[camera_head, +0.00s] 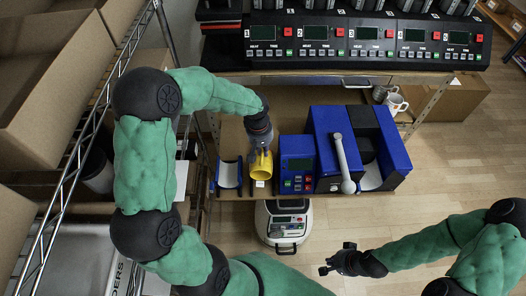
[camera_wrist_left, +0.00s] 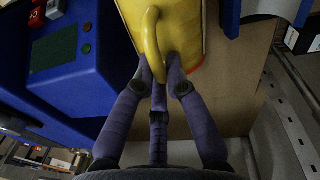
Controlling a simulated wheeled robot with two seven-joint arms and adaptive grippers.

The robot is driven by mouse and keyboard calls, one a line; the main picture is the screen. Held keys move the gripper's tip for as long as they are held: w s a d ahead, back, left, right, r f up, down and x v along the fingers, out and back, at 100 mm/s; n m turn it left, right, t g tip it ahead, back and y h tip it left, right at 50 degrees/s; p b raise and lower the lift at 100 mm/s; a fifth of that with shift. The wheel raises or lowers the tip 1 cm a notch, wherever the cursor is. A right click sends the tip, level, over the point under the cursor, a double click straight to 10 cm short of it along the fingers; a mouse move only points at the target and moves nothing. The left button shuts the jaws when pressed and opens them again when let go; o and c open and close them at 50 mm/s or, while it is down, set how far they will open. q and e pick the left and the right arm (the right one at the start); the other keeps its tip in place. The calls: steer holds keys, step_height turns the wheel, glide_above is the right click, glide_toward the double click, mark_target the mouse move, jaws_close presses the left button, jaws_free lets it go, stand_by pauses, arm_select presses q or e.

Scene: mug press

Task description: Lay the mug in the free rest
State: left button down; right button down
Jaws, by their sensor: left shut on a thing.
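The yellow mug (camera_head: 262,168) is at the front of the table, between a small blue rest and a blue control box. My left gripper (camera_head: 259,146) reaches it from behind and is shut on its handle. In the left wrist view the fingers (camera_wrist_left: 160,68) close on the handle of the mug (camera_wrist_left: 185,25). The small blue rest (camera_head: 229,174), with a pale curved lining, stands left of the mug and looks empty. Whether the mug touches the table is unclear. My right gripper (camera_head: 338,262) is away over the floor, too small to read.
The blue control box (camera_head: 297,163) stands close right of the mug. The blue press (camera_head: 330,125) with its grey lever (camera_head: 344,165) is further right. Two white mugs (camera_head: 395,102) are behind it. A metal shelf rack (camera_head: 75,160) borders the left.

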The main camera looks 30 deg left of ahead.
arm_select(q)
steer(key=shift+f, duration=0.1)
steer(key=shift+f+b, duration=1.95)
steer(key=shift+f, duration=0.75)
steer(key=c, duration=1.2)
jaws_free()
steer(key=shift+o, duration=0.3)
steer(key=o, duration=1.1)
steer(key=shift+o, duration=0.2)
steer(key=shift+r, duration=0.15)
steer(key=shift+r+p, duration=2.8)
steer(key=shift+r, duration=1.05)
